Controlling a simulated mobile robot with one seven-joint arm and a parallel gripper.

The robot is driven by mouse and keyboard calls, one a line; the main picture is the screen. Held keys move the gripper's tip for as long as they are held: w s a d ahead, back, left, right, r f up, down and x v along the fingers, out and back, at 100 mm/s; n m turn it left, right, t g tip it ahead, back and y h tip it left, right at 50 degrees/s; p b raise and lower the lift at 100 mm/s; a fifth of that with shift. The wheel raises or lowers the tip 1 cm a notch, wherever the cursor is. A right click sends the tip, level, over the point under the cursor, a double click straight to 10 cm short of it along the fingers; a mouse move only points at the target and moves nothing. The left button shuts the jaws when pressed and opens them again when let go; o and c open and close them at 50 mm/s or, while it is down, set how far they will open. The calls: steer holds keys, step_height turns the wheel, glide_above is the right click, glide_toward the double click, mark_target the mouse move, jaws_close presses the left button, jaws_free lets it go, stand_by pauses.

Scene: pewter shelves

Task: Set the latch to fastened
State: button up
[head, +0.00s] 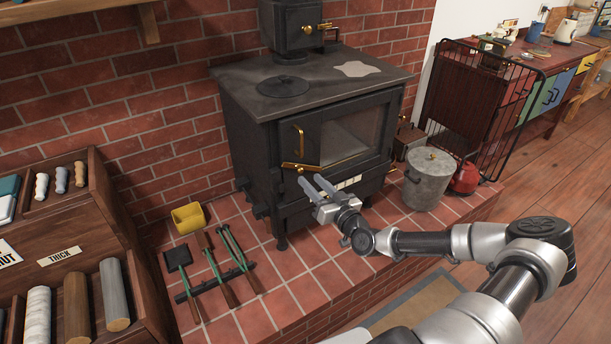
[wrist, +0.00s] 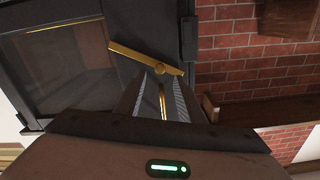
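The black stove (head: 240,100) stands on the brick hearth, its glass-fronted door (head: 352,135) closed. A brass latch bar (head: 300,166) lies nearly level, slightly tilted, low on the left of the stove front. In the wrist view the latch (wrist: 138,55) runs slantwise across a round pivot, just beyond the fingers. A vertical brass handle (head: 299,138) is above it, and part of the handle (wrist: 163,98) shows between the fingers in the wrist view. My gripper (head: 312,183) is open and empty, just below and right of the latch. I cannot tell whether it touches.
A lidded metal bucket (head: 430,178) and a red kettle-like vessel (head: 465,178) stand right of the stove. A wooden rack (head: 125,200) is further left. A black wire guard (head: 480,100) stands at right.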

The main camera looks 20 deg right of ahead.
mark_target(302, 171)
steer(key=shift+w+a, duration=0.25)
steer(key=shift+w, duration=0.9)
steer(key=shift+w+a, duration=0.2)
steer(key=shift+w, duration=0.9)
jaws_close()
